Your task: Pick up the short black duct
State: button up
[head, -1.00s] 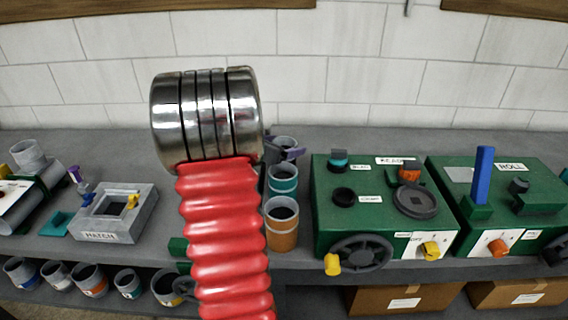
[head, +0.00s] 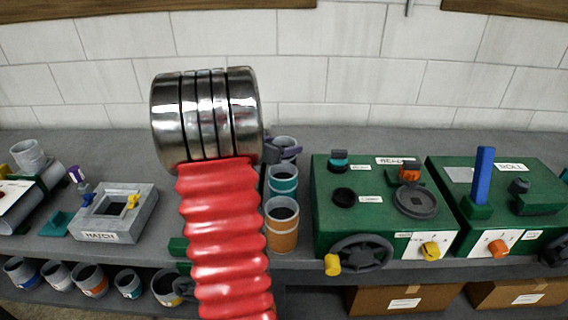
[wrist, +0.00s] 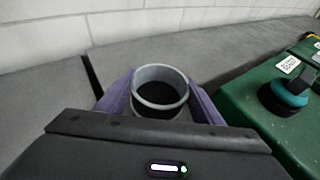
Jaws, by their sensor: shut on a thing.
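A short duct with a pale grey rim and a black band (wrist: 160,92) stands upright between the two purple fingers of my gripper (wrist: 161,103) in the wrist view. The fingers are shut on its sides. Its lower part is hidden by my gripper's body. In the head view the duct's grey top (head: 285,143) shows just right of my arm, at the back of a row of ducts on the bench. A purple finger (head: 291,153) shows beside it; my arm hides the rest.
A teal-banded duct (head: 283,182) and an orange-banded duct (head: 282,226) stand in front. A green machine (head: 335,225) is close on the right. A grey hatch box (head: 98,226) is left. More ducts fill the lower shelf. Bench behind is clear.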

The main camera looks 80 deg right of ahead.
jog(key=shift+r, duration=0.15)
notch_tip(320, 180, up, 10)
dwell(0.6)
jog(key=shift+w, duration=0.1)
dwell(0.4)
